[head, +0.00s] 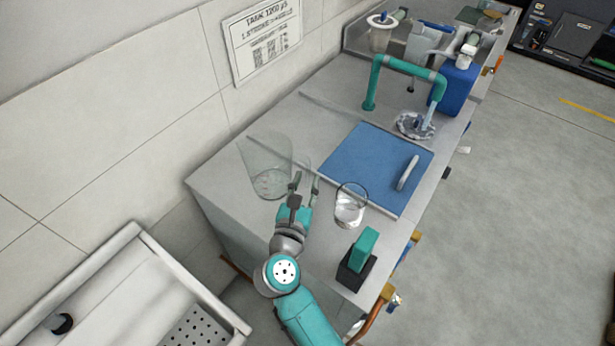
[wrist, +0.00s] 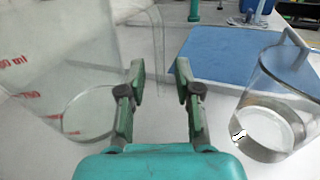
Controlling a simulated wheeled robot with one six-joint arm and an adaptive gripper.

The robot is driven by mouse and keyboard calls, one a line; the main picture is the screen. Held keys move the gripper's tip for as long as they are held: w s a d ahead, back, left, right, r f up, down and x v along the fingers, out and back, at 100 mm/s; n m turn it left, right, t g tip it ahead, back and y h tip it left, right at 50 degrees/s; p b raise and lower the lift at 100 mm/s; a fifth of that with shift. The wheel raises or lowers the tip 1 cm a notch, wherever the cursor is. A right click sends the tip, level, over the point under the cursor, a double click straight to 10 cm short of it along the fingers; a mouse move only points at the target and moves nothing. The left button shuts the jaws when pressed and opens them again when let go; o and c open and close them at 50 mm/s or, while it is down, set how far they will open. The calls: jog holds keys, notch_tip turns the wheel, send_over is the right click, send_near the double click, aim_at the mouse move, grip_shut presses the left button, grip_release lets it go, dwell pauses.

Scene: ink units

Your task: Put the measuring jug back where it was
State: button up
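The measuring jug (head: 266,168) is clear, with red markings, and stands upright on the grey worktop. It fills the left of the wrist view (wrist: 60,70), its top cut off there. Its thin clear handle (wrist: 159,45) points toward the middle of that view, in line with the gap between my fingers. My gripper (head: 304,187) is at the jug's right side in the head view. Its two fingers stand apart in the wrist view (wrist: 161,84), with nothing clearly held between them. I cannot tell whether the handle is between the fingertips or just beyond them.
A glass of clear liquid (head: 350,204) stands close to my gripper's right. A blue board (head: 365,160) with a grey handle lies behind. A teal block in a black holder (head: 358,259) is near the front edge. A teal tap frame (head: 372,85) and blue container (head: 455,88) stand farther back.

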jog(key=v, duration=1)
dwell(0.3)
